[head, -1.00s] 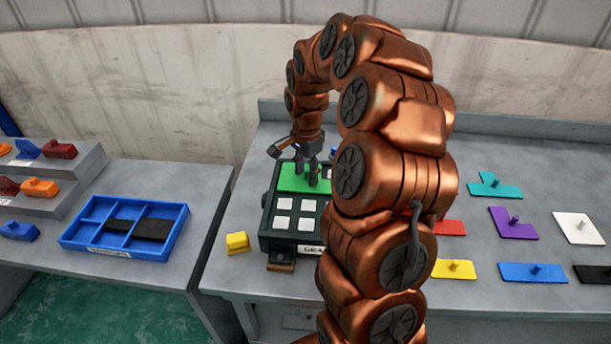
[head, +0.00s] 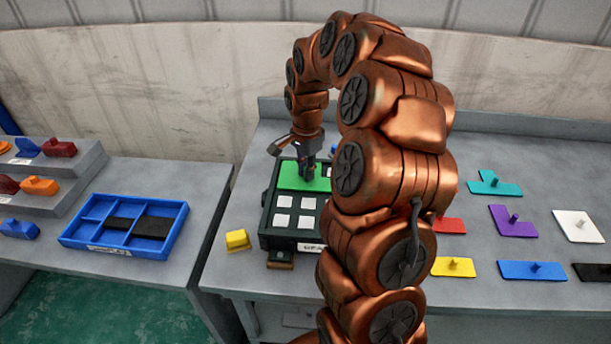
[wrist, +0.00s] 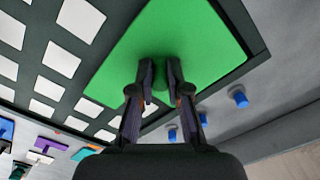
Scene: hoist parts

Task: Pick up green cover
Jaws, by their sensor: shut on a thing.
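The green cover (head: 296,177) is a flat bright green plate on the back part of a dark box (head: 265,222) with white square pads. In the wrist view the green cover (wrist: 190,40) lies flat at the top, still in line with the box frame. My gripper (head: 306,172) points down over the cover. In the wrist view my gripper (wrist: 160,85) has its two fingers close together on the cover's small green knob (wrist: 159,64), which is partly hidden between them. My arm hides the right part of the box in the head view.
A yellow block (head: 237,240) lies left of the box. Coloured plates with knobs, such as the purple plate (head: 514,222) and blue plate (head: 533,271), lie on the table at right. A blue divided tray (head: 180,235) is on the left table.

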